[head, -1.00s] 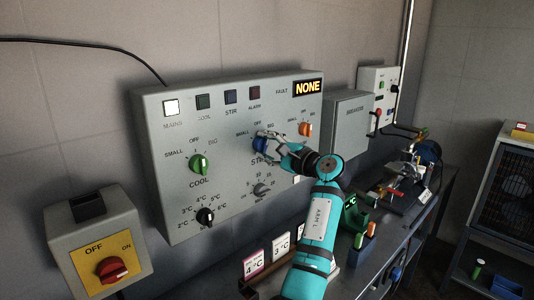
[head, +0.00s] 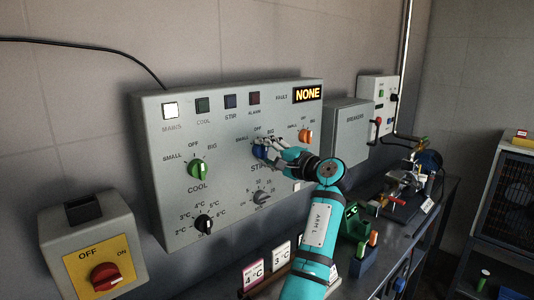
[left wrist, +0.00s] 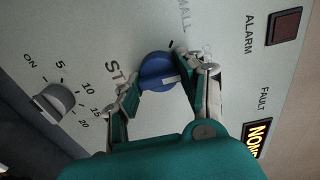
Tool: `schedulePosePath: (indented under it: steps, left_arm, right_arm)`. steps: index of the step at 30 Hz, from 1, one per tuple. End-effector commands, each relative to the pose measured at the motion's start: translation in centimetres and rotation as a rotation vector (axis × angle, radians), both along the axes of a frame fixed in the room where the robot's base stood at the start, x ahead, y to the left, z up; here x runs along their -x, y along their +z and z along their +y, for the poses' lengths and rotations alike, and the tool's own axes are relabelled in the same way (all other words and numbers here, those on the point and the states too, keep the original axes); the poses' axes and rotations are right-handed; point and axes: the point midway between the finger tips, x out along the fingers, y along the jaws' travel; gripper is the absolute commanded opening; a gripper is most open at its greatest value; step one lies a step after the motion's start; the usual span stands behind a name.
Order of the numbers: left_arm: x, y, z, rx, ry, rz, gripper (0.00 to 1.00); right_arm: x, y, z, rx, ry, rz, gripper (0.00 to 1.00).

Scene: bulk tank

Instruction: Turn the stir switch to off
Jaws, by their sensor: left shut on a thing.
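The stir switch is a blue knob (head: 259,151) on the grey control panel, above the STIR label. In the left wrist view the blue knob (left wrist: 157,70) sits between my fingertips, and its pale mark points right, toward the partly hidden labels. I cannot tell exactly which label it is at. My left gripper (head: 268,150) reaches in from the right of the knob and is shut on it; it also shows in the left wrist view (left wrist: 168,86). The stir lamp (head: 230,101) looks dark. My right gripper is out of view.
The green cool knob (head: 198,169) is left of the stir switch, an orange knob (head: 305,136) right, and a grey dial (head: 262,198) below. The fault display (head: 307,94) reads NONE. A red rotary switch (head: 105,277) is at lower left. A cluttered bench (head: 420,235) runs below right.

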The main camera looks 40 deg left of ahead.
Motion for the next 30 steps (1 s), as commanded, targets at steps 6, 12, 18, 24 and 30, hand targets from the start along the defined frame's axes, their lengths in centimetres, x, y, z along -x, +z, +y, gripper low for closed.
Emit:
schedulePosePath:
  steps: [6, 12, 18, 24, 30]
  left_arm:
    - [0.1, 0.1, 0.1, -0.001, 0.001, 0.0, 0.53]
    - [0.0, 0.0, 0.0, 0.0, 0.001, 0.001, 0.63]
    - [0.0, 0.0, -0.3, 0.0, -0.001, 0.001, 0.63]
    - [0.2, -0.1, -3.2, 0.001, -0.003, 0.002, 0.63]
    - [0.6, -0.1, -7.5, 0.001, -0.003, 0.002, 0.63]
  right_arm:
    - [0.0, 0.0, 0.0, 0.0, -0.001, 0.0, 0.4]
    - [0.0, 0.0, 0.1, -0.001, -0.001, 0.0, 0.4]
    - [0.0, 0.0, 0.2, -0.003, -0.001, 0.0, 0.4]
    - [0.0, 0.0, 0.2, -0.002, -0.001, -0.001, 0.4]
    - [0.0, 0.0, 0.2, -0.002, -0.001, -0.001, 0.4]
